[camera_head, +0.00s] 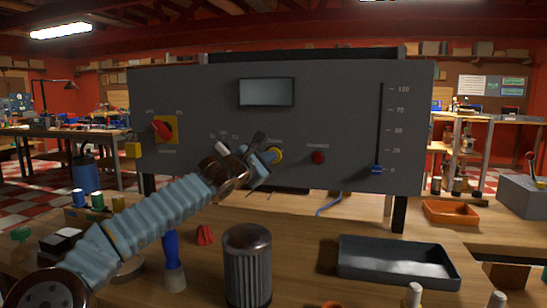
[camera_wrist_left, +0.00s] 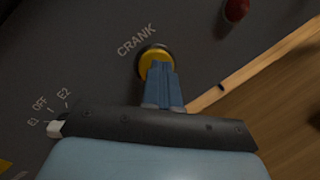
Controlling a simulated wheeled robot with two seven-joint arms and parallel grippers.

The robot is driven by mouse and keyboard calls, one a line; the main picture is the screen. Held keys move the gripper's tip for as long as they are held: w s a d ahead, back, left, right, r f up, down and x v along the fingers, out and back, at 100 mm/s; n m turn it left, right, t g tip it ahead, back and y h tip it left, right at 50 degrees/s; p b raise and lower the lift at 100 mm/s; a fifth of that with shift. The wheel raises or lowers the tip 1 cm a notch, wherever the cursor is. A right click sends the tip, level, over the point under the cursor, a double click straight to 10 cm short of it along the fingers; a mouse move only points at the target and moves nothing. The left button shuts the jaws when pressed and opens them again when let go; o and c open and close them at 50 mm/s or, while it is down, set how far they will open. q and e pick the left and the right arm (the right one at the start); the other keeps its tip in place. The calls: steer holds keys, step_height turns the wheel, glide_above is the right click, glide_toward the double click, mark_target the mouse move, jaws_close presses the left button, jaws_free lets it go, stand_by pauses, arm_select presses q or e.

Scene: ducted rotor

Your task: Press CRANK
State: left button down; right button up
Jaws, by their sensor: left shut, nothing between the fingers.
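The CRANK button (camera_head: 278,151) is a round yellow button on the upright grey panel (camera_head: 345,110). In the left wrist view the yellow button (camera_wrist_left: 145,60) sits below its CRANK label, in a dark ring. My left gripper (camera_head: 268,156) is shut and empty in front of the button. In the left wrist view its blue fingertips (camera_wrist_left: 160,68) overlap the lower right part of the yellow face and hide it. Whether the tips touch the button or how far it is pressed, I cannot tell. My right gripper is not in view.
A red button (camera_head: 318,157) is right of CRANK. A selector marked E1, OFF, E2 (camera_wrist_left: 54,129) lies left. The panel also has a screen (camera_head: 266,92), a blue slider knob (camera_head: 377,169) and a red rotary switch (camera_head: 162,128). A ribbed cylinder (camera_head: 247,265) and tray (camera_head: 395,277) stand below.

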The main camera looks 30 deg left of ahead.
arm_select(q)
steer(key=s+d+b, duration=0.1)
steer(key=s+b, duration=0.2)
steer(key=s, duration=0.3)
steer(key=shift+s+d, duration=0.25)
steer(key=shift+d, duration=0.05)
stand_by(0.7)
